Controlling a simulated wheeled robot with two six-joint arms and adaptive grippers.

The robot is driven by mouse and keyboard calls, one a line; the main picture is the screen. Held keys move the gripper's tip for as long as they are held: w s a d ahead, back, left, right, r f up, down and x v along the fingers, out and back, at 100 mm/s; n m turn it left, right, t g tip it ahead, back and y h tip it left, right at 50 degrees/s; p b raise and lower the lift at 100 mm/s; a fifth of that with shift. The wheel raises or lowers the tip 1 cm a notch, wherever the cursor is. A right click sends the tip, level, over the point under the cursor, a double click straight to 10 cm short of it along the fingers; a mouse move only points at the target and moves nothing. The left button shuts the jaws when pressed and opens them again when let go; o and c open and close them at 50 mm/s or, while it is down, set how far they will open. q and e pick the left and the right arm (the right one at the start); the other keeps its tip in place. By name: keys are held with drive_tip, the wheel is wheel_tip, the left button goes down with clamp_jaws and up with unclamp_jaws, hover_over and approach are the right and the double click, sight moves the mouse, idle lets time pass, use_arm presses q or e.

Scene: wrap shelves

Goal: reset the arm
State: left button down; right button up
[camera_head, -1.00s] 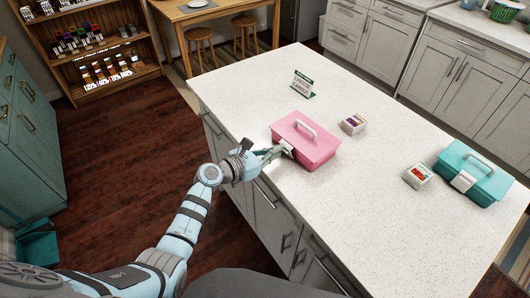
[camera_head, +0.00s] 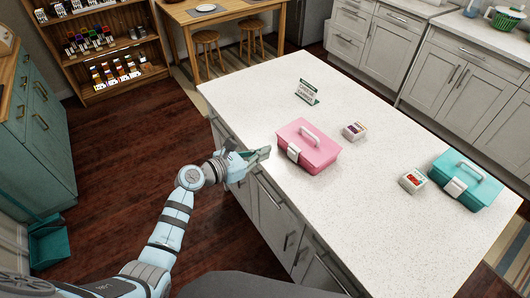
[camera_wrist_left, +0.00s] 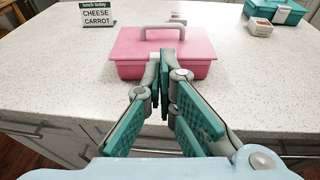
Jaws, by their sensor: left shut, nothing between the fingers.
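My left gripper (camera_head: 264,153) is shut and empty at the near left edge of the white island counter, a little left of the pink lunch box. It also shows in the left wrist view (camera_wrist_left: 165,62), with its fingertips together in front of the box. The pink lunch box (camera_head: 318,152) stands closed on the counter, with a grey handle on top and a white latch on its near side. It also shows in the left wrist view (camera_wrist_left: 195,45). My right gripper is not in view.
On the white counter (camera_head: 370,210) stand a "cheese carrot" sign (camera_head: 307,91), two small boxes (camera_head: 354,131) (camera_head: 412,181) and a teal lunch box (camera_head: 464,182). A wooden shelf (camera_head: 110,55) with small goods and a teal cabinet (camera_head: 35,130) stand at left. The dark floor between is clear.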

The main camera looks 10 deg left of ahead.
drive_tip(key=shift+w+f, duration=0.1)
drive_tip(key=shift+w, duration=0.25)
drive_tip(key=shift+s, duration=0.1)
